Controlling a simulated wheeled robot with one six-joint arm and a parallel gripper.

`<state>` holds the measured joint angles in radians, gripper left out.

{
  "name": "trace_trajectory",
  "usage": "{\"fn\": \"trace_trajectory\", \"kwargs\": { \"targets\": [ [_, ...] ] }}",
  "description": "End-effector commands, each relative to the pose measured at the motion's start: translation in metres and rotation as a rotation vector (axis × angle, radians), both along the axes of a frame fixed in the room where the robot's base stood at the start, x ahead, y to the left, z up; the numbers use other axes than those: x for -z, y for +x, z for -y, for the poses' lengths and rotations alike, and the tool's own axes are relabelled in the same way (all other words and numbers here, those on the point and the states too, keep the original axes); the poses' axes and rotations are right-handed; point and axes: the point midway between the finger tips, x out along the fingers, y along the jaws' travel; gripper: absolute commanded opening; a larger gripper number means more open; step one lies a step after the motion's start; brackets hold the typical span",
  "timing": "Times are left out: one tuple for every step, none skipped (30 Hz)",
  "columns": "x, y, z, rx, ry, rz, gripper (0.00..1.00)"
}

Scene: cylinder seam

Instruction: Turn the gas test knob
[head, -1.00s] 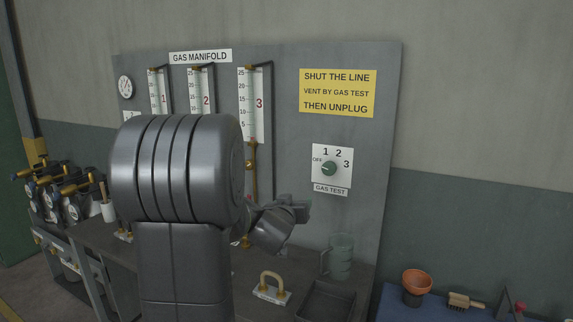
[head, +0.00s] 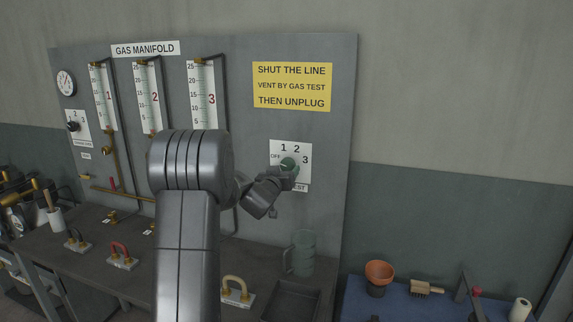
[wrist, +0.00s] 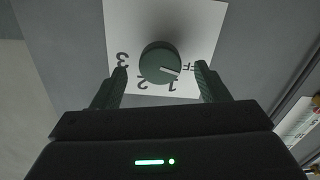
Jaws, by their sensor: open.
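The gas test knob (head: 288,163) is a round green knob on a white plate marked OFF, 1, 2 and 3, on the grey manifold panel. My gripper (head: 281,178) is in front of it and covers its lower part and some of the GAS TEST label. In the wrist view the dial is upside down, and the knob (wrist: 158,58) lies between my two open fingers (wrist: 162,68), with gaps on both sides. Its white pointer line points close to OFF, slightly toward 1. How far the fingertips are from the plate is hard to tell.
A yellow sign (head: 291,87) is above the dial. Below, a green glass mug (head: 301,254), a dark tray (head: 291,302) and a tan-handled plug (head: 236,290) are on the bench. Another selector knob (head: 73,126) is at the panel's far left.

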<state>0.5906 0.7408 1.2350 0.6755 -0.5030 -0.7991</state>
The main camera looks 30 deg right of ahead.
Motion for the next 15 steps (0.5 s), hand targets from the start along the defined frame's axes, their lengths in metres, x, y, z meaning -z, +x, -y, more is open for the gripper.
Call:
{"fn": "trace_trajectory", "kwargs": {
  "targets": [
    [-0.001, 0.005, 0.007, 0.001, 0.001, -0.001, 0.68],
    [-0.001, 0.007, 0.010, 0.000, 0.002, -0.001, 0.68],
    [-0.002, 0.010, 0.014, 0.000, 0.001, -0.001, 0.68],
    [-0.001, 0.012, 0.016, 0.000, 0.002, -0.001, 0.68],
    [-0.001, 0.014, 0.019, 0.001, 0.001, 0.000, 0.68],
    [-0.001, 0.016, 0.021, 0.001, 0.000, 0.000, 0.68],
    [-0.001, 0.018, 0.023, 0.001, 0.001, 0.000, 0.68],
    [-0.001, 0.019, 0.024, 0.000, 0.001, -0.001, 0.68],
    [0.000, 0.020, 0.026, 0.000, 0.000, 0.000, 0.68],
    [0.000, 0.021, 0.026, 0.000, 0.001, -0.001, 0.68],
    [0.000, 0.021, 0.027, 0.000, 0.001, -0.001, 0.68],
    [0.000, 0.022, 0.028, 0.000, 0.001, -0.001, 0.68],
    [0.000, 0.022, 0.028, -0.001, 0.001, -0.001, 0.68],
    [0.000, 0.022, 0.028, -0.001, 0.001, -0.001, 0.68],
    [0.000, 0.022, 0.028, -0.001, 0.001, -0.001, 0.68]
  ]
}}
